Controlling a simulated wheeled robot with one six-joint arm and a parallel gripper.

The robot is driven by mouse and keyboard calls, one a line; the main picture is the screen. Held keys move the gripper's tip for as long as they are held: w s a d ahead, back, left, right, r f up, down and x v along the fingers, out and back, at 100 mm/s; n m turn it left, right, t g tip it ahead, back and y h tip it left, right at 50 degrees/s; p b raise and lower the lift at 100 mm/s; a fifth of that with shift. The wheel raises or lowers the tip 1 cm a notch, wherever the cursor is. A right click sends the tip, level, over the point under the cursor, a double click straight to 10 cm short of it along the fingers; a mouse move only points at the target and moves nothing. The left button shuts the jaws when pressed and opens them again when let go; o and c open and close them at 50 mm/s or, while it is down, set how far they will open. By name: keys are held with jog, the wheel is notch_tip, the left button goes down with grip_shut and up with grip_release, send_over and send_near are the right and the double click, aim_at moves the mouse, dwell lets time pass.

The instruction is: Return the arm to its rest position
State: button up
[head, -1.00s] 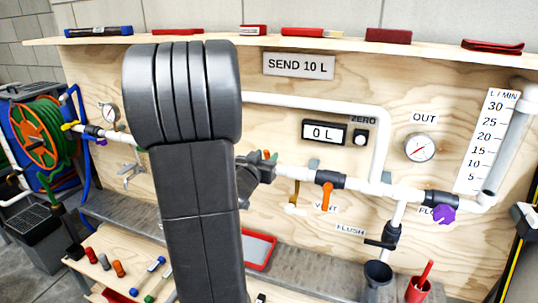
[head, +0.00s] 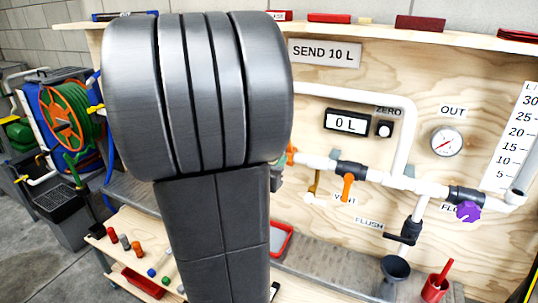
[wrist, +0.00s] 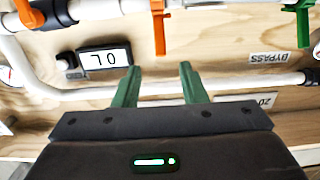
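My arm (head: 215,220) rises large through the left middle of the head view and hides part of the plywood panel and pipework. My gripper (wrist: 157,80) shows in the wrist view with two green fingers apart and nothing between them. It is open and empty in front of the panel (wrist: 230,62), which appears upside down there. The fingertips lie over the white pipe near the 0 L display (wrist: 104,59). In the head view my gripper is hidden behind the arm.
The pipe run carries an orange vent handle (head: 348,187), a purple knob (head: 468,211) and a funnel (head: 395,268). A shelf (head: 330,29) tops the panel.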

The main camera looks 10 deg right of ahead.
jog(key=p+x, duration=0.1)
jog(key=x, duration=1.2)
jog(key=shift+w+d, duration=0.2)
jog(key=shift+w, duration=0.2)
jog(key=shift+s+a, duration=0.1)
